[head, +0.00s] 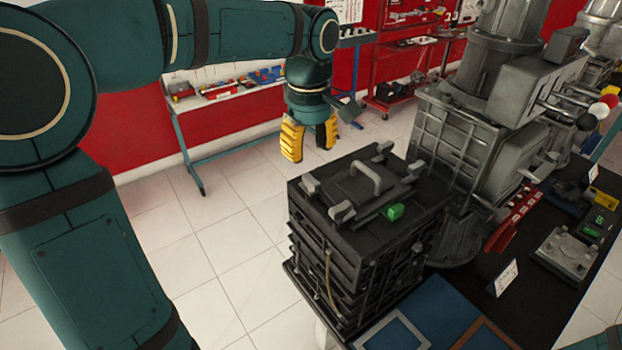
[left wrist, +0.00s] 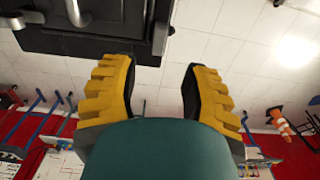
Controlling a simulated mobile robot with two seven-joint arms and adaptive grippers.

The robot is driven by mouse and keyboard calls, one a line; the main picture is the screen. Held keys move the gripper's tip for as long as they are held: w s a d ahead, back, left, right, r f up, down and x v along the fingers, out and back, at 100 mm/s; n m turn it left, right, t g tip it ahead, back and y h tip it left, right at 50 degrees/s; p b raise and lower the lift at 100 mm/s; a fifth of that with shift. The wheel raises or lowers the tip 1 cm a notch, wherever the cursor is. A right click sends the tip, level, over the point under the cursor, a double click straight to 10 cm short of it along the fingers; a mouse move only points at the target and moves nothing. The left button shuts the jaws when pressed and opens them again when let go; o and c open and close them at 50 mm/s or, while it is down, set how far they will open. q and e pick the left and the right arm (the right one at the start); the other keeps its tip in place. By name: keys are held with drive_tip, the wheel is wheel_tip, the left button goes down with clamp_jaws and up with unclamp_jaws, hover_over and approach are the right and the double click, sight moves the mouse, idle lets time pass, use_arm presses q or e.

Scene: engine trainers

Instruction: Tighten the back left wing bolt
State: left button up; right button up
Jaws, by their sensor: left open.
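A black ribbed box (head: 350,270) stands on the table, its dark lid carrying a grey arched handle (head: 366,177). Grey wing-bolt pieces sit near the lid's corners: one at the left (head: 310,184), one at the back (head: 383,149), one at the front (head: 342,211) and one at the right (head: 414,169). I cannot tell how tight any is. My left gripper (head: 311,152) is open and empty, fingers pointing down, just beyond the box's back left side. In the left wrist view, the open fingers (left wrist: 158,64) have floor between them, with the box edge (left wrist: 90,42) just ahead. My right gripper is not seen.
A green piece (head: 395,212) lies on the lid's right side. A large grey engine (head: 465,140) stands close to the right of the box. The tiled floor left of the box is clear.

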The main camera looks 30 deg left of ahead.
sight(310, 178)
use_arm(q)
wheel_tip(310, 178, down, 8)
drive_tip(key=shift+r+b, duration=0.15)
drive_tip(key=shift+b, duration=0.3)
clamp_jaws()
